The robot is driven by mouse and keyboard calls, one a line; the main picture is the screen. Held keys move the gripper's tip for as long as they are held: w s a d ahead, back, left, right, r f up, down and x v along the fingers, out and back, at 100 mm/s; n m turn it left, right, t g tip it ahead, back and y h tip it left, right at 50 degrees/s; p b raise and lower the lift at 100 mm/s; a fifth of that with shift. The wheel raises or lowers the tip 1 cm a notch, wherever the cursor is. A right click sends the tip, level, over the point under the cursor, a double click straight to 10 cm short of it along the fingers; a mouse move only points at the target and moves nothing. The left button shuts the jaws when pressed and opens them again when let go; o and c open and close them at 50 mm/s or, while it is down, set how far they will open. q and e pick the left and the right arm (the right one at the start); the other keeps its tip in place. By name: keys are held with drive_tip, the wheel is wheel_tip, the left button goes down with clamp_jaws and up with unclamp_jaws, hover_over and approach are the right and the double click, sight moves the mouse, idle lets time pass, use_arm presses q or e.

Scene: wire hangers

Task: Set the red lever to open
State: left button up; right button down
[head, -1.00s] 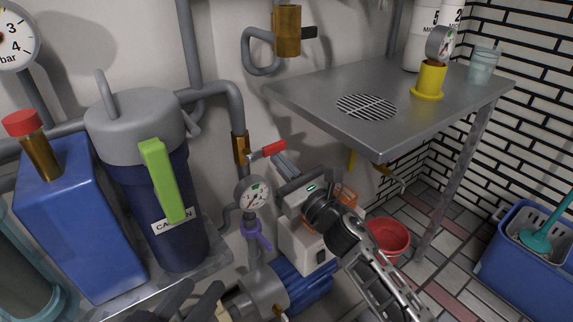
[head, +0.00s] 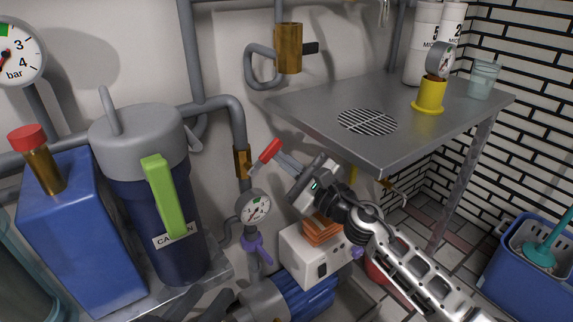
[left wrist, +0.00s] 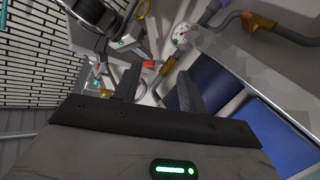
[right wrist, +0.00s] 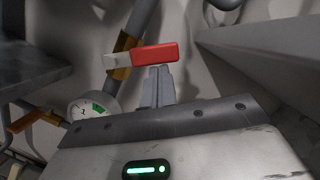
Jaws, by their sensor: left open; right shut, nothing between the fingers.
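The red lever (head: 266,153) sits on a brass valve (head: 242,162) on the grey wall pipe. Its handle slants up to the right in the head view. My right gripper (head: 281,162) is shut and empty, with its fingertips against or very close to the lever's underside. In the right wrist view the red grip (right wrist: 155,53) lies across just beyond the shut fingertips (right wrist: 159,72); I cannot tell if they touch. My left gripper (left wrist: 158,82) is open and empty, and the red lever (left wrist: 148,64) shows small between its fingers, farther off.
A pressure gauge (head: 254,207) and a purple handle (head: 256,248) are below the valve. A blue filter housing (head: 165,230) with a green handle stands left. A metal table (head: 400,140) is close on the right. A white box (head: 312,255) stands below my right gripper.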

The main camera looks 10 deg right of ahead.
use_arm(q)
drive_tip(key=shift+s+a+f+g+p, duration=0.15)
drive_tip(key=shift+f+p, duration=0.1)
drive_tip(key=shift+f, duration=0.15)
drive_tip(key=shift+s+f+g+p, duration=0.1)
drive_tip(key=shift+f+g+p, duration=0.1)
drive_tip(key=shift+f, duration=0.15)
use_arm(e)
drive_tip(key=shift+s+a+r+n+g, duration=0.15)
drive_tip(key=shift+r+n, duration=0.2)
drive_tip(key=shift+n, duration=0.3)
drive_tip(key=shift+w+a+r+n+g, duration=0.15)
drive_tip(key=shift+r+n, duration=0.2)
drive_tip(key=shift+n, duration=0.3)
drive_tip(key=shift+s+d, duration=0.1)
drive_tip(key=shift+s, duration=0.05)
drive_tip(key=shift+f, duration=0.15)
